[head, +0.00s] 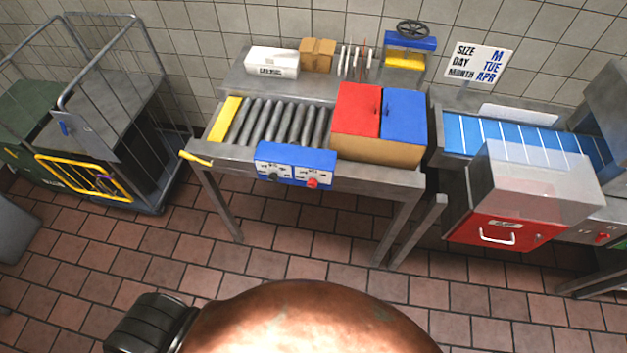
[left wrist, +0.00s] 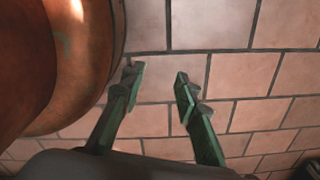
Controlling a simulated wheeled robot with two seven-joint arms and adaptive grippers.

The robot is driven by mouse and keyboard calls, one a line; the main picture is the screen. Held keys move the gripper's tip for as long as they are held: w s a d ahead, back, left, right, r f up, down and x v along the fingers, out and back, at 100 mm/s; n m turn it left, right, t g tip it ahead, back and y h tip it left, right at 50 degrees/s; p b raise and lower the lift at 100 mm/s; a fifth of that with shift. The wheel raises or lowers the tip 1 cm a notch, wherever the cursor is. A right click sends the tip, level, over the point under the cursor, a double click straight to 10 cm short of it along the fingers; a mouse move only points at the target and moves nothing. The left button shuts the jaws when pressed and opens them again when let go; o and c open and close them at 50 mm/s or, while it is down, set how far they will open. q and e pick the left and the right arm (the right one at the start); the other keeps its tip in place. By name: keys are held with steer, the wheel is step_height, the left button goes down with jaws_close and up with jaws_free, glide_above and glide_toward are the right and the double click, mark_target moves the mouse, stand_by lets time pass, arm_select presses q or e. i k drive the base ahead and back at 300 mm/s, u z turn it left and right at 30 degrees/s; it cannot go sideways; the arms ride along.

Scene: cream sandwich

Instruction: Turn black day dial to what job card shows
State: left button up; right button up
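The job card (head: 478,63) is a white sign at the back right in the head view. It reads SIZE M, DAY TUE, MONTH APR. A blue control panel (head: 296,163) is on the front of the roller table. It has a black dial (head: 273,176) on its left half and a red dial (head: 312,183) on its right half. The white scale labels are too small to read, so I cannot tell the black dial's setting. My left gripper (left wrist: 158,74) is open and empty above the tiled floor, away from the panel. My right gripper is in neither view.
The roller table (head: 338,178) carries a box with red and blue lids (head: 375,151) right of the panel. A yellow lever (head: 197,158) juts out at its left corner. A wire cart (head: 110,130) stands left, a blue conveyor (head: 525,138) right. Floor before the table is clear.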

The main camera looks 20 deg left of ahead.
mark_target(273, 176)
steer(key=z, duration=0.65)
steer(key=k, duration=1.05)
steer(key=u, duration=2.05)
steer(key=i, duration=0.5)
